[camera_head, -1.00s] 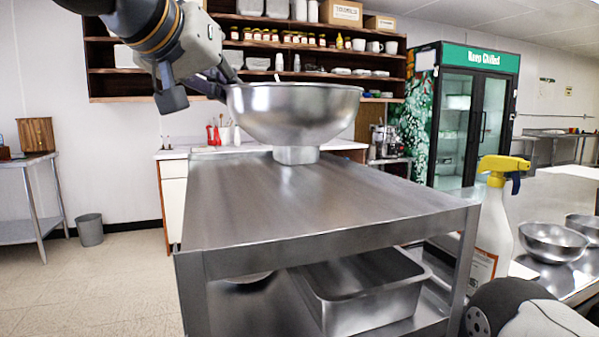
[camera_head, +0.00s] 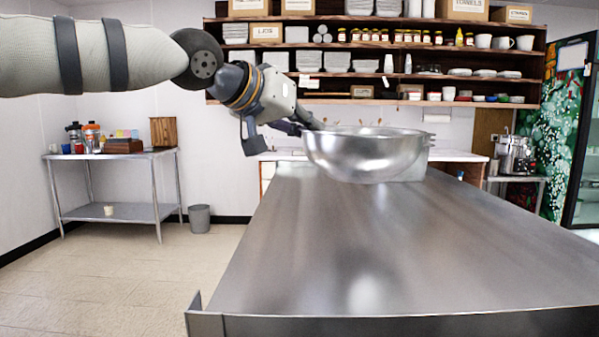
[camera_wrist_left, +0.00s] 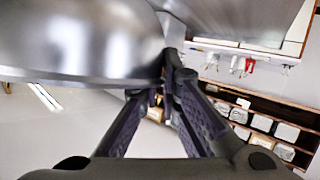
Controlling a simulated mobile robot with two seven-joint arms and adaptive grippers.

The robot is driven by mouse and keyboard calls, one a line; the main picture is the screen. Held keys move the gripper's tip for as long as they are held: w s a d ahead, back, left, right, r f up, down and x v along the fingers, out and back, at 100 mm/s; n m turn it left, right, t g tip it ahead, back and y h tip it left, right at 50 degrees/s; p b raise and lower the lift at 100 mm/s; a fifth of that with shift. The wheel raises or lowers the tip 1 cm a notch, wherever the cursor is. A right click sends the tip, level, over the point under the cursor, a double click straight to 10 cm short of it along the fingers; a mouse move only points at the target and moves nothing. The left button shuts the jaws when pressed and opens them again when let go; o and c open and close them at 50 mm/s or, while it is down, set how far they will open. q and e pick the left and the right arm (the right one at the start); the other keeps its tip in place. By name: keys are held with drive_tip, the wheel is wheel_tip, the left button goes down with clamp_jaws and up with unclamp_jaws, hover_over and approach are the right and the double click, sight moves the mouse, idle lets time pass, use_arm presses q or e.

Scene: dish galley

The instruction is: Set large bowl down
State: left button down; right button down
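The large bowl (camera_head: 365,152) is shiny metal, upright and close to level, over the far part of the steel table (camera_head: 390,245). Its base is at or just above the tabletop; I cannot tell if it touches. My left gripper (camera_head: 312,124) reaches in from the left at the bowl's left rim. In the left wrist view, the fingers (camera_wrist_left: 166,88) close together on the rim of the bowl (camera_wrist_left: 85,40). My right gripper is not in view.
The near and middle tabletop is clear. Shelves (camera_head: 375,88) with jars and dishes hang on the back wall. A side table (camera_head: 112,155) and a grey bin (camera_head: 199,219) stand left.

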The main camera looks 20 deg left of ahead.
use_arm(q)
drive_tip(key=a+f, duration=0.1)
drive_tip(key=f, duration=0.1)
drive_tip(key=w+a+f, duration=0.1)
drive_tip(key=f, duration=0.2)
drive_tip(key=a+f, duration=0.1)
drive_tip(key=f, duration=0.1)
drive_tip(key=shift+w+a+f, duration=0.25)
drive_tip(key=shift+a+f, duration=0.05)
drive_tip(key=shift+f, duration=0.1)
drive_tip(key=c, duration=1.8)
unclamp_jaws()
drive_tip(key=v, duration=1.2)
